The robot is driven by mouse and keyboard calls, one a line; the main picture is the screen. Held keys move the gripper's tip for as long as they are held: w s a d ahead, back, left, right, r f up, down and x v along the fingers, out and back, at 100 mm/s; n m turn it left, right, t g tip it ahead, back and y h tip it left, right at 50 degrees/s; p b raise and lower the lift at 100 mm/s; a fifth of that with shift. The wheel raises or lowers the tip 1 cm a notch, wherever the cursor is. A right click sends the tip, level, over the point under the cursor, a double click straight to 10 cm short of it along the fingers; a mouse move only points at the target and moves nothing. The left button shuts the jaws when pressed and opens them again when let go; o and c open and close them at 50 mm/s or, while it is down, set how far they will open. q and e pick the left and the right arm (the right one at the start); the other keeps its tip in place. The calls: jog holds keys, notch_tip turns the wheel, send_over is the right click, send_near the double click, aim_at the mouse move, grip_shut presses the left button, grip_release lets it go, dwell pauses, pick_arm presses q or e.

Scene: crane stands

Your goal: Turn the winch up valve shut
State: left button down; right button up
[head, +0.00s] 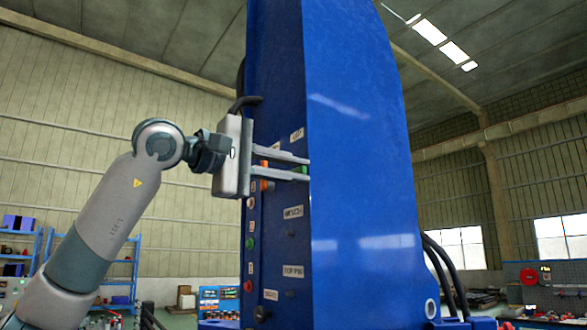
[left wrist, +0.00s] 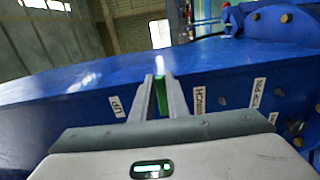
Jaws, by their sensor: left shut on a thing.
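The winch up valve shows as a green handle (head: 300,169) on the narrow face of the blue crane stand (head: 360,180), level with my left gripper. In the left wrist view the green handle (left wrist: 161,94) stands between the two fingers, between a label reading UP (left wrist: 117,107) and a label that seems to read WINCH (left wrist: 196,98). My left gripper (head: 307,168) is shut on this handle, its fingers reaching in from the left. The fingers hide part of the handle, so its exact turn is hard to tell. My right gripper is not in view.
An orange handle (head: 266,185) sits just below my left fingers, near the stand's left edge. More labels, a green knob (head: 250,244) and a red knob (head: 247,286) run down that face. Black hoses (head: 445,270) hang at the right. Blue shelves (head: 122,265) stand far left.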

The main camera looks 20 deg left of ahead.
pick_arm(q)
jog(key=c, duration=1.7)
grip_release()
jog(key=shift+s+a, duration=0.25)
jog(key=shift+s, duration=0.15)
jog(key=b+v, duration=0.5)
jog(key=v, duration=1.1)
jog(key=shift+s+f, duration=0.1)
jog(key=shift+s, duration=0.1)
